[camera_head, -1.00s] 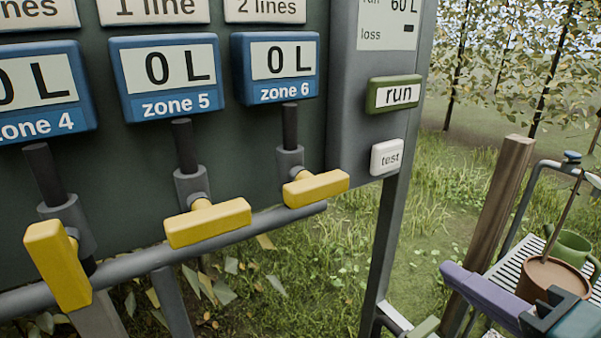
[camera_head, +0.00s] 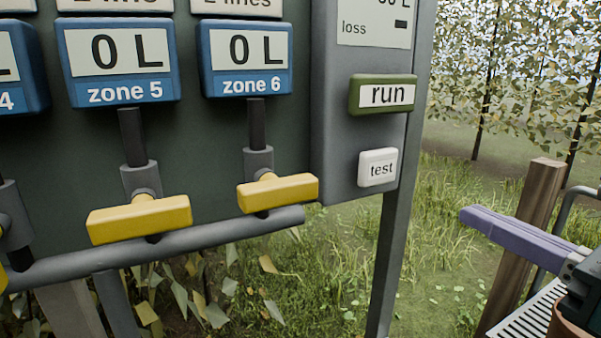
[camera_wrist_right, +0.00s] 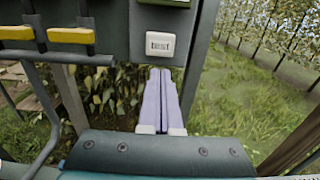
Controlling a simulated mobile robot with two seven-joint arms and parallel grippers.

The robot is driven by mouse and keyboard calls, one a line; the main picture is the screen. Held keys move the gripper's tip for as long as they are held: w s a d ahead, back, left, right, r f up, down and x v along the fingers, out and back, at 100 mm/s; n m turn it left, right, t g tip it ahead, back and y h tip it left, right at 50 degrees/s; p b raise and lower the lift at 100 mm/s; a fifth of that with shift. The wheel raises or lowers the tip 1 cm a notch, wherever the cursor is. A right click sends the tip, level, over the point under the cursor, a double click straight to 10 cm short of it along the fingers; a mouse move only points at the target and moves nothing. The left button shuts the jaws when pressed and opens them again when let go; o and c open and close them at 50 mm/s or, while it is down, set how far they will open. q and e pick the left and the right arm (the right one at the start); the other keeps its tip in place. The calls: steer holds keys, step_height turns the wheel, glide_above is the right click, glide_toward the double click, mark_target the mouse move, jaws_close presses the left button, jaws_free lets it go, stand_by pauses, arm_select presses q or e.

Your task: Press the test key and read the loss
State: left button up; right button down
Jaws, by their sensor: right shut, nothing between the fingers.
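The loss readout (camera_head: 400,24) shows only a dark dash beside the word loss. My right gripper (camera_head: 466,214), with purple fingers, is shut and empty, to the right of and below the test key, apart from it. In the right wrist view the shut fingers (camera_wrist_right: 160,72) point toward the panel, with the test key (camera_wrist_right: 161,44) just above their tips. My left gripper is not in view.
Blue meters for zone 5 (camera_head: 117,60) and zone 6 (camera_head: 246,57) read 0 L. Yellow valve handles (camera_head: 278,192) stick out along a grey pipe below. A wooden post (camera_head: 533,205) and a slatted rack (camera_head: 530,318) stand at right. Grass lies beyond the panel.

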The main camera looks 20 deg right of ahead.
mark_target(382, 172)
steer(key=w, duration=0.4)
steer(key=w+p, duration=0.1)
steer(key=w, duration=0.3)
steer(key=w+a+p, duration=0.1)
steer(key=w, duration=0.3)
steer(key=shift+w, duration=0.55)
